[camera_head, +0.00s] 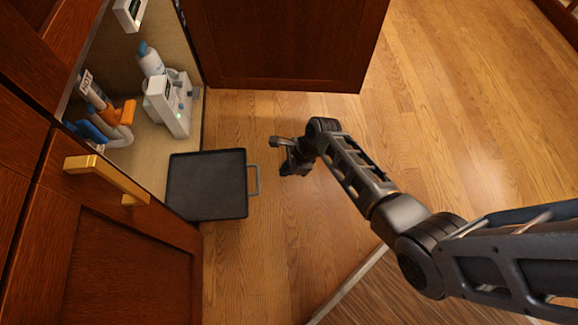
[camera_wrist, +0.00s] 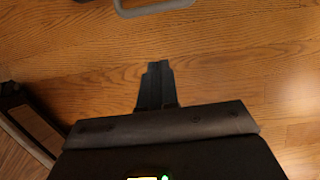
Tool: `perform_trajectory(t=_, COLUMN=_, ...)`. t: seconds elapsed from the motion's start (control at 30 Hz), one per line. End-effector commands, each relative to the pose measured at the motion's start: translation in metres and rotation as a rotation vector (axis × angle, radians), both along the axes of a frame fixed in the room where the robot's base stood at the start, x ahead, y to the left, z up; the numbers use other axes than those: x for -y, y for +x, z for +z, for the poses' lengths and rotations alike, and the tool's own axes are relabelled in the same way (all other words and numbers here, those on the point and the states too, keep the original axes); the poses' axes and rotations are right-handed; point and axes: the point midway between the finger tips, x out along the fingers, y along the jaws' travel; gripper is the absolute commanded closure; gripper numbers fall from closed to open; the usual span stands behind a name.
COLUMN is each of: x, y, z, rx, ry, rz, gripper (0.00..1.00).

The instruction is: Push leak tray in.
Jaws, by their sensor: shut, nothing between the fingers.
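The leak tray (camera_head: 207,186) is a dark, square, shallow tray at the open cabinet's mouth, sticking out over the wooden floor. Its grey loop handle (camera_head: 253,180) is on its right side, facing my gripper. The handle also shows at the top edge of the wrist view (camera_wrist: 155,9). My gripper (camera_head: 284,168) is just right of the handle, with a small gap between them in the picture. In the wrist view my gripper (camera_wrist: 155,72) shows dark, closed fingers with nothing between them, pointing toward the handle over bare floor.
An open cabinet door (camera_head: 285,45) stands behind. A closed door with a brass handle (camera_head: 105,177) is at left. The floor at right is clear.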

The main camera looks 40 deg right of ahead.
Motion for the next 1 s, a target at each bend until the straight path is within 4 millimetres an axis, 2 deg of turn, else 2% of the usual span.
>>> perform_trajectory(t=0.03, x=-0.004, y=0.003, z=-0.016, rx=0.000, ry=0.000, rz=0.002, gripper=1.00)
perform_trajectory(t=0.23, x=-0.017, y=0.012, z=-0.048, rx=0.000, ry=0.000, rz=0.002, gripper=1.00)
perform_trajectory(t=0.5, x=-0.044, y=0.032, z=-0.035, rx=0.003, ry=-0.001, rz=0.003, gripper=1.00)
perform_trajectory(t=1.0, x=-0.049, y=0.034, z=-0.032, rx=0.002, ry=-0.002, rz=0.001, gripper=1.00)
